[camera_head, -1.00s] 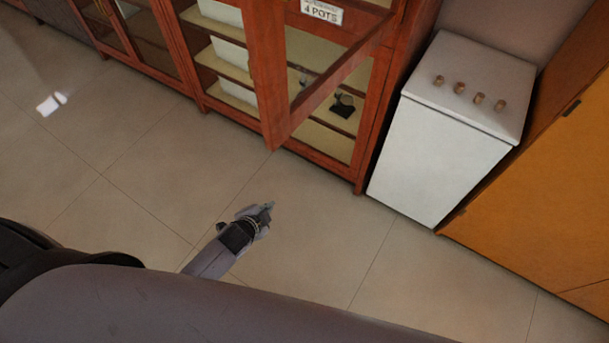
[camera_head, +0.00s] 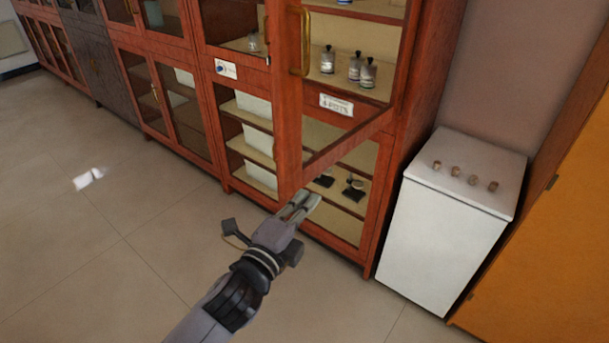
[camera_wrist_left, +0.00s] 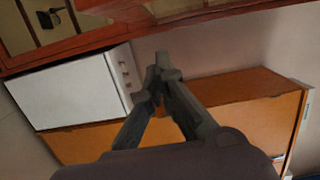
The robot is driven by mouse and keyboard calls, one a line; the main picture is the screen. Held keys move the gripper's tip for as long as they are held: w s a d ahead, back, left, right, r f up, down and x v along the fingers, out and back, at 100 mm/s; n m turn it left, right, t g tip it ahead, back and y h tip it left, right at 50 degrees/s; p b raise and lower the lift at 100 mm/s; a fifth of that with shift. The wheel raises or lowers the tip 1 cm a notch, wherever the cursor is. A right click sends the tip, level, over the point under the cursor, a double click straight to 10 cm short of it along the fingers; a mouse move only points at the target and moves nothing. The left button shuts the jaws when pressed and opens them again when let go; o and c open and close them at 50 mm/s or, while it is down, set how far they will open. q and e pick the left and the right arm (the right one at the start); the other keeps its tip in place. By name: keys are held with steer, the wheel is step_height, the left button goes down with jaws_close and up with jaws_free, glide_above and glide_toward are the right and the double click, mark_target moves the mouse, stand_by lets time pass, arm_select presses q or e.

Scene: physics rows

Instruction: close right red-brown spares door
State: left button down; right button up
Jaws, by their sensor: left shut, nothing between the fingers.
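The red-brown glass-paned door (camera_head: 290,120) stands open on the right cabinet, swung out toward me. Its hinge side is at the right. A brass handle (camera_head: 299,41) is on its free upright edge. My left gripper (camera_head: 308,201) is at the door's lower free corner, its fingers shut and empty. I cannot tell whether it touches the door. The shut fingertips also show in the left wrist view (camera_wrist_left: 161,66), with red-brown wood (camera_wrist_left: 100,42) beyond them along the top. My right gripper is not in view.
The cabinet's open shelves hold small bottles (camera_head: 355,68) and dark items (camera_head: 354,188). A white unit with knobs (camera_head: 450,230) stands to the right, beside an orange cabinet (camera_head: 550,250). More red-brown cabinets line the wall to the left. The floor (camera_head: 120,240) at left is clear.

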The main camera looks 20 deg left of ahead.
mark_target(305, 176)
arm_select(q)
steer(key=shift+w+a+p, duration=0.4)
steer(key=shift+w+p, duration=0.05)
steer(key=shift+w, duration=0.8)
steer(key=shift+w+a+p, duration=0.4)
steer(key=shift+w+p, duration=0.05)
steer(key=shift+w, duration=0.85)
steer(key=shift+w+a+p, duration=0.4)
steer(key=shift+w+p, duration=0.05)
steer(key=shift+w, duration=0.8)
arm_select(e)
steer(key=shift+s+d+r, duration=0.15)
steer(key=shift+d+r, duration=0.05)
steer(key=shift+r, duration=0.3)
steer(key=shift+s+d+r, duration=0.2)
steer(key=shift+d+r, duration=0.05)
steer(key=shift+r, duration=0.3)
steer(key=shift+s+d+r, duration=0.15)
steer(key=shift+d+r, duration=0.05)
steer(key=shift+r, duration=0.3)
